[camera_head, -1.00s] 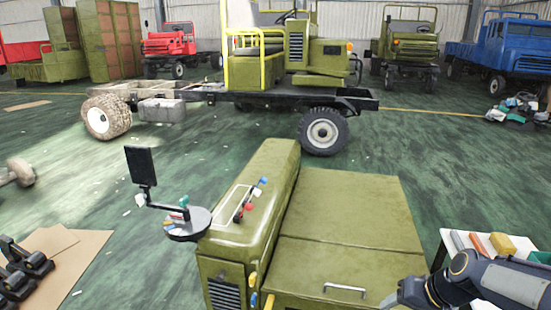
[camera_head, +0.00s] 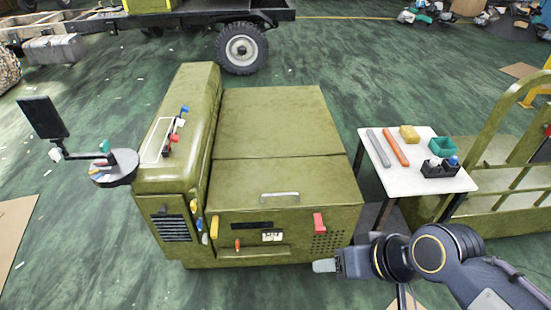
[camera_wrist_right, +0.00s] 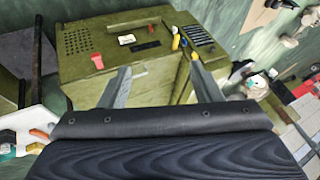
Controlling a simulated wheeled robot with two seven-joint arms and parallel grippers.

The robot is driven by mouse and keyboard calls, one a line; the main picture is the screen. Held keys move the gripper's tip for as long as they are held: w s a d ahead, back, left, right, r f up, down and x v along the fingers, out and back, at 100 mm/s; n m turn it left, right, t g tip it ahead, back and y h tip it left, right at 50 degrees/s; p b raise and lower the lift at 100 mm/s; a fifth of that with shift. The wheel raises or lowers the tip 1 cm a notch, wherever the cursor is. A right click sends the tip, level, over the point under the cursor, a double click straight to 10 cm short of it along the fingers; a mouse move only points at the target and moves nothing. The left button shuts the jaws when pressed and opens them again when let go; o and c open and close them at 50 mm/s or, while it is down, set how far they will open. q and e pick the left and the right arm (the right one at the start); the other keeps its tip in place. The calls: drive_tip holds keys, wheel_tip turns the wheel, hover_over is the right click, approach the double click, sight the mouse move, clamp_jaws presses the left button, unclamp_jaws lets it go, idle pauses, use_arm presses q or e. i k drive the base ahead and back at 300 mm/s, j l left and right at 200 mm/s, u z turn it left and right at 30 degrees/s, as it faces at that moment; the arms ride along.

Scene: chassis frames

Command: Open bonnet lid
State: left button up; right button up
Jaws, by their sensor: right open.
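The olive-green bonnet lid (camera_head: 270,183) lies flat and closed on top of the green engine box, with a silver bar handle (camera_head: 279,196) near its front edge. The box front (camera_head: 290,240) carries a red block, a yellow block, a small orange knob and a vent grid. My right gripper (camera_head: 325,266) is in front of the box's lower right corner, apart from the handle. In the right wrist view its two fingers (camera_wrist_right: 160,86) are spread and empty, with the box front (camera_wrist_right: 120,55) beyond them. My left gripper is not in view.
A white side table (camera_head: 405,178) with bars, a teal tray and a black caddy stands right of the box. A round tray with a black screen (camera_head: 43,117) sits at the left. A green railed frame (camera_head: 510,120) stands at the far right.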

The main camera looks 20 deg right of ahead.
sight(257, 184)
drive_tip(key=i+l+u, duration=0.6)
drive_tip(key=i+l, duration=0.15)
drive_tip(key=l, duration=0.2)
